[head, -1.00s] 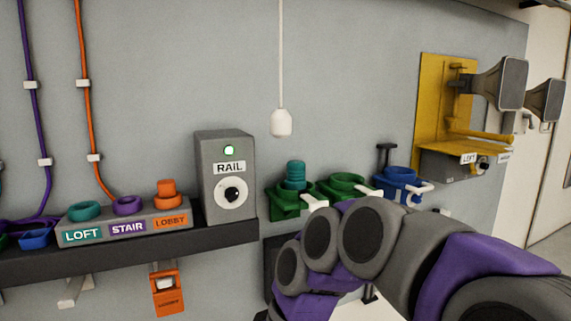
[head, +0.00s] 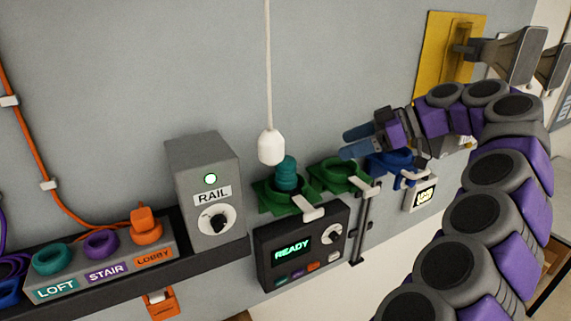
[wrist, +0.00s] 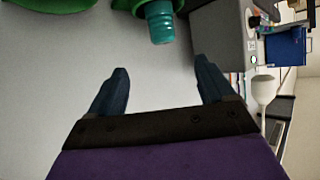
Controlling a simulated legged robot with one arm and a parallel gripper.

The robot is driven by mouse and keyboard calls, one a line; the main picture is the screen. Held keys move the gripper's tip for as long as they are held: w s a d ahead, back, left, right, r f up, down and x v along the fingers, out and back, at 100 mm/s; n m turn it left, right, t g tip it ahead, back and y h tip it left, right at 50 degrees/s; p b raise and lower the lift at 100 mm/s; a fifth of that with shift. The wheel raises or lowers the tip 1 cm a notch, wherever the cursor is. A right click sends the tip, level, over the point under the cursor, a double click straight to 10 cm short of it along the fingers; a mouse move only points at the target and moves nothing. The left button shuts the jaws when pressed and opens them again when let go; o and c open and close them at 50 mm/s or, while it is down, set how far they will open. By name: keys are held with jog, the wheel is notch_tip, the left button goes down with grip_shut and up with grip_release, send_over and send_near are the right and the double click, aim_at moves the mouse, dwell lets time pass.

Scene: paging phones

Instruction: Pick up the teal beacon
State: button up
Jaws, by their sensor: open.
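The teal beacon (head: 286,174) stands upright in a green holder (head: 270,197) on the wall, just right of the RAIL box. It also shows in the wrist view (wrist: 159,22) at the top, ahead of and between my fingers, and apart from them. My gripper (head: 347,144) is open and empty. In the head view it points left, to the right of the beacon and above the second green holder. In the wrist view my gripper's two blue fingers (wrist: 160,84) are spread wide.
A white pull-cord knob (head: 271,147) hangs close to the beacon's upper left. The grey RAIL box (head: 205,165) stands left of it. An empty green holder (head: 344,178) and a blue holder (head: 388,166) sit to the right. A dark panel reading READY (head: 292,250) is below.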

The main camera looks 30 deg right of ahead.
aim_at(288, 167)
jog(key=b+x, duration=0.2)
jog(key=x, duration=0.9)
jog(key=shift+a, duration=0.2)
jog(key=shift+w+a+f, duration=0.2)
jog(key=shift+a, duration=0.5)
jog(key=shift+d+f+p+x, duration=0.1)
jog(key=shift+p+x, duration=0.15)
jog(key=shift+x, duration=0.45)
jog(key=shift+d+f+p+x, duration=0.15)
jog(key=shift+p+x, duration=0.05)
jog(key=shift+x, duration=0.55)
jog(key=shift+d+f+p+x, duration=0.1)
jog(key=shift+p+x, duration=0.15)
jog(key=shift+x, duration=0.45)
jog(key=shift+w+a+f, duration=0.1)
jog(key=shift+w, duration=0.2)
jog(key=shift+a, duration=0.15)
